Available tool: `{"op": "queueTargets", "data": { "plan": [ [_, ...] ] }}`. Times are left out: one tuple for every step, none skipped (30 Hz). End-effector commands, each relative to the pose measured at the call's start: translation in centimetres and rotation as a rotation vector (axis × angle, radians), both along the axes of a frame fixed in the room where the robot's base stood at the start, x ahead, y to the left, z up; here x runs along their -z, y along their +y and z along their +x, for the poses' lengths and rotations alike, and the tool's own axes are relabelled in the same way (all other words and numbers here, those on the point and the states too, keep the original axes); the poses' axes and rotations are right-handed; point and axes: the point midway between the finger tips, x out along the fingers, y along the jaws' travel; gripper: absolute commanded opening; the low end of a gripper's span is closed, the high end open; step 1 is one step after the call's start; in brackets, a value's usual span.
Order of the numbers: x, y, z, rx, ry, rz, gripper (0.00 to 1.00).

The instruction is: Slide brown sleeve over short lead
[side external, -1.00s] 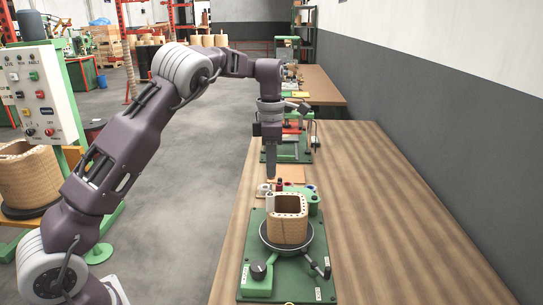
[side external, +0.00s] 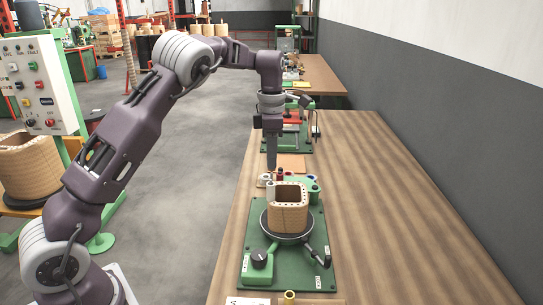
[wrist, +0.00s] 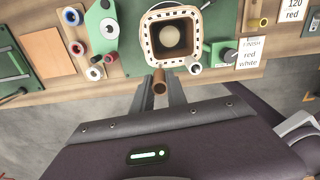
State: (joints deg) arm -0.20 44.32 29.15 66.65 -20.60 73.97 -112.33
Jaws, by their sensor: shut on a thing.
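My gripper (wrist: 160,80) is shut on a brown sleeve (wrist: 160,88), a short open tube gripped between the fingertips in the wrist view. The square tan coil (wrist: 148,40) with holes around its rim sits just beyond the fingertips. It also shows in the side view (side external: 290,219) on a black turntable. There my gripper (side external: 271,166) points down, beyond the coil and slightly left of it. The short lead is not clearly visible.
A green fixture plate (side external: 315,268) carries the turntable, a knob and a lever. Paper labels (wrist: 250,56) lie at right. The table's right side (side external: 400,230) is clear.

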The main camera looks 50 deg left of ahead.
Motion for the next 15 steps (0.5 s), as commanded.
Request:
{"op": "queueTargets", "data": {
  "plan": [
    [0.01,0.00,0.00,0.000,0.000,0.000,0.00],
    [0.03,0.00,0.00,0.000,0.000,0.000,0.00],
    [0.09,-0.01,-0.01,0.000,0.000,0.000,0.00],
    [0.16,-0.01,-0.01,0.000,0.000,0.000,0.00],
    [0.23,0.00,-0.01,0.000,0.000,0.000,0.00],
    [0.34,-0.01,-0.02,0.000,0.000,0.000,0.00],
    [0.40,-0.01,-0.02,0.000,0.001,-0.001,0.00],
    [0.43,-0.02,-0.03,0.000,0.001,-0.001,0.00],
    [0.43,-0.02,-0.03,0.000,0.000,0.000,0.00],
    [0.43,-0.01,-0.02,0.000,0.000,0.000,0.00],
    [0.43,-0.01,-0.02,0.000,0.000,0.000,0.00],
    [0.42,-0.01,-0.02,0.000,0.000,0.000,0.00],
    [0.42,-0.01,-0.02,0.000,0.000,0.000,0.00],
    [0.43,-0.01,-0.02,0.000,0.000,0.000,0.00],
    [0.45,-0.01,-0.02,0.000,0.000,0.000,0.00]
  ]
}}
